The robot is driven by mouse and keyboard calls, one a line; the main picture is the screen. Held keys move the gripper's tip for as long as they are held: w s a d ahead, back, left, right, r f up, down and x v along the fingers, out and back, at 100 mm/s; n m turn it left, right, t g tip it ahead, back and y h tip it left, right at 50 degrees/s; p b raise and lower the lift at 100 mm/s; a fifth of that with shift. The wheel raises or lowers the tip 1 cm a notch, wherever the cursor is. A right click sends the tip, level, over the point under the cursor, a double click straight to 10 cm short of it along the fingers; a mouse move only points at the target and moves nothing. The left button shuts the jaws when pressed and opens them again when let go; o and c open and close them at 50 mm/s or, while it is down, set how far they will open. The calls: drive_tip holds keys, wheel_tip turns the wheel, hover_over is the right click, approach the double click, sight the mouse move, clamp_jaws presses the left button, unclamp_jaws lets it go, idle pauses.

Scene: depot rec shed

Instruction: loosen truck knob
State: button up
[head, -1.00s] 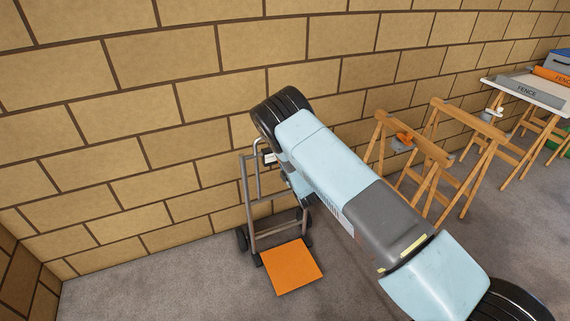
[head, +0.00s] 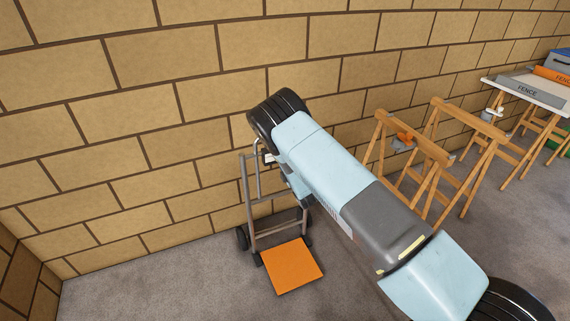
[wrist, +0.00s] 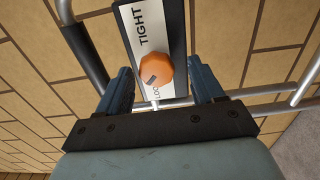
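The hand truck (head: 249,204) stands upright against the block wall, with its orange toe plate (head: 292,266) flat over the floor. In the wrist view its orange knob (wrist: 155,71) sits on a white label plate (wrist: 149,28) reading TIGHT, with a partly covered word starting "LOO" at the near end. A dark mark shows on the knob's face. My gripper (wrist: 161,76) is open, one finger on each side of the knob. Gaps show on both sides, and I see no contact. In the head view my arm hides the knob and most of my gripper.
The block wall (head: 110,120) is close behind the truck. Wooden sawhorses (head: 440,150) stand to the right, one with an orange and grey item on it. Farther right is a table (head: 533,93) with FENCE-marked pieces. Floor left of the truck is clear.

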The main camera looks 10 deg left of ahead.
drive_tip(key=v, duration=1.3)
drive_tip(key=shift+s+d, duration=0.2)
drive_tip(key=shift+s, duration=0.1)
